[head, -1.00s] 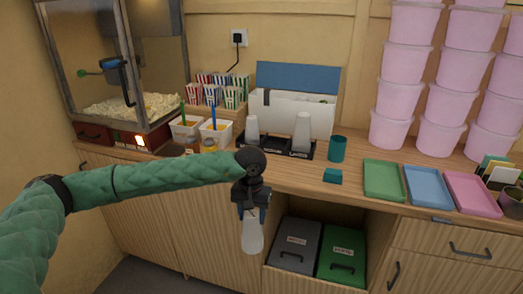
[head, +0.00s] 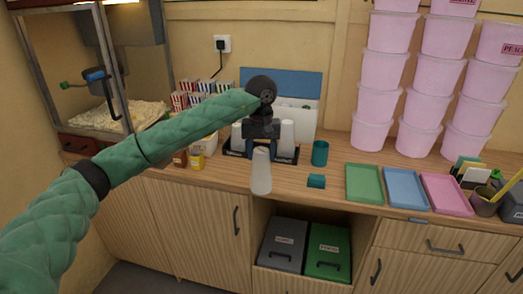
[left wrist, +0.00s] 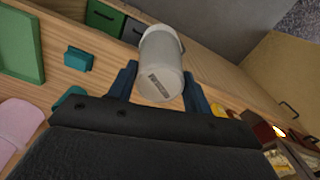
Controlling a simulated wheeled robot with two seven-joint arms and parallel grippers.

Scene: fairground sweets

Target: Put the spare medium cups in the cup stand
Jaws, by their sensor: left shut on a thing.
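A translucent whitish cup (head: 261,174) hangs below my left gripper (head: 261,147), wide end down. It may be one cup or several nested. In the left wrist view the cup (left wrist: 163,62) sits between the two blue fingers of the left gripper (left wrist: 160,84), with a small label on its near end. The black cup stand (head: 287,159) is on the counter behind the gripper. It holds a white cup stack on the left (head: 237,136) and another on the right (head: 287,138). The gripper hides the stand's middle. My right gripper is not in view.
A teal cup (head: 320,153) and a teal block (head: 316,181) stand right of the stand. Green (head: 364,184), blue (head: 405,188) and pink (head: 447,194) trays lie farther right. Pink tubs (head: 372,134) tower behind. Yellow (head: 197,160) and brown jars stand left.

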